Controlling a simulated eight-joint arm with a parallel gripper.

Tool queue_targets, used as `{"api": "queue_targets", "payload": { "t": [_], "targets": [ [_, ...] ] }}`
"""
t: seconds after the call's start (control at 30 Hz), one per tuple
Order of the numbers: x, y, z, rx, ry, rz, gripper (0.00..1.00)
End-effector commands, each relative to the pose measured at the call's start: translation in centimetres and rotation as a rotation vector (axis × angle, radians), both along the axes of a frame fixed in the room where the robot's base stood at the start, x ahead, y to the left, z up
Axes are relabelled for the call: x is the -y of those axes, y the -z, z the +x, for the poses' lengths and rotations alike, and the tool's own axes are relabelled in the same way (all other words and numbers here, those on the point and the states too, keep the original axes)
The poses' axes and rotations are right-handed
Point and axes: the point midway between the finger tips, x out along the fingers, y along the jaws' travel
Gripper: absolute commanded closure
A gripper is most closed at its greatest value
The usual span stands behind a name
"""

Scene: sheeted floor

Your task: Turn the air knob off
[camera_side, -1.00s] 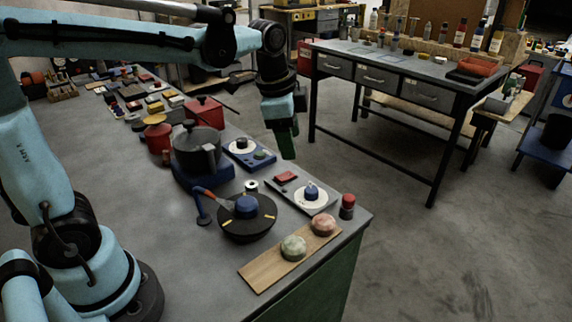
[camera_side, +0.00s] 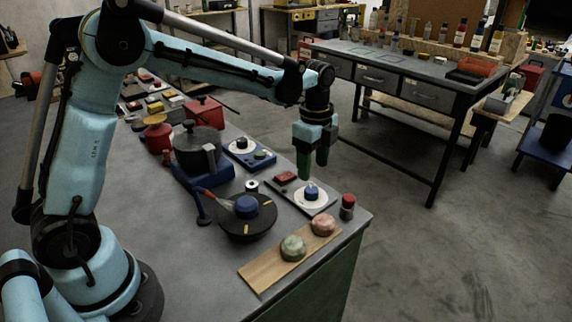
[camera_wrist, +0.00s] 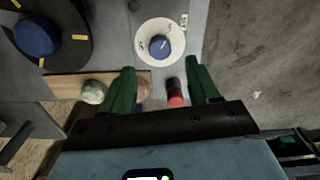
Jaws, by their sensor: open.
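A small blue knob (camera_side: 311,191) sits on a round white dial on a grey plate near the right edge of the bench. In the wrist view the blue knob (camera_wrist: 159,46) shows a pale pointer line, and small lettering beside the dial is too small to read. My gripper (camera_side: 313,170) points down just above this knob, with its green fingers apart and nothing between them. In the wrist view my gripper (camera_wrist: 160,66) has its fingertips either side of and nearer than the knob. A larger blue knob (camera_side: 246,207) sits on a black disc (camera_side: 262,228) to the left.
A red-capped cylinder (camera_side: 347,206) stands right of the dial. A wooden board (camera_side: 257,272) holds a green round piece (camera_side: 293,248) and a pink one (camera_side: 323,224). A red block (camera_side: 285,177) and grey pot (camera_side: 196,150) stand behind. The bench edge is close on the right.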

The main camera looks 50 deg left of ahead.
Motion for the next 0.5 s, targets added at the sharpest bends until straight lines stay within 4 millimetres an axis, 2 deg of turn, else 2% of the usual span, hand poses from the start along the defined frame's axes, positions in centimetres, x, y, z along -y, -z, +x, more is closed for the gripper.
{"api": "queue_targets", "payload": {
  "t": [0.2,0.33,0.5],
  "targets": [
    [0.0,3.8,0.0,0.001,-0.001,0.0,0.39],
    [0.0,5.4,0.0,0.002,-0.001,0.0,0.39],
    [0.0,6.4,0.0,0.002,-0.001,0.0,0.39]
  ]
}}
